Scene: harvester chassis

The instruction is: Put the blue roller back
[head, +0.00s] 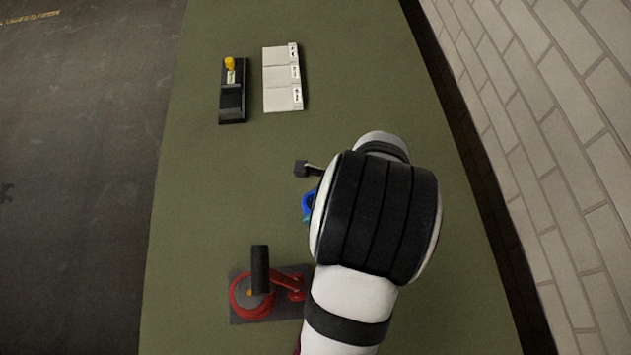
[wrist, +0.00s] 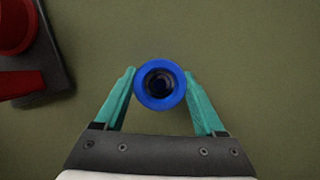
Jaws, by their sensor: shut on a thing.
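The blue roller shows end-on in the wrist view (wrist: 160,103) as a blue ring around a dark bore. My gripper (wrist: 160,76) is shut on it, one teal finger on each side. In the head view a little of the blue roller (head: 307,204) shows at the left edge of my arm, which hides the rest of it and most of my gripper. From these views I cannot tell how high it is above the green surface.
A red fixture (head: 252,306) on a dark plate with a black upright cylinder (head: 261,269) stands front left of my gripper. A black holder with a yellow piece (head: 230,63) and a white three-part tray (head: 280,78) lie at the back. Green surface (head: 210,180) between is clear.

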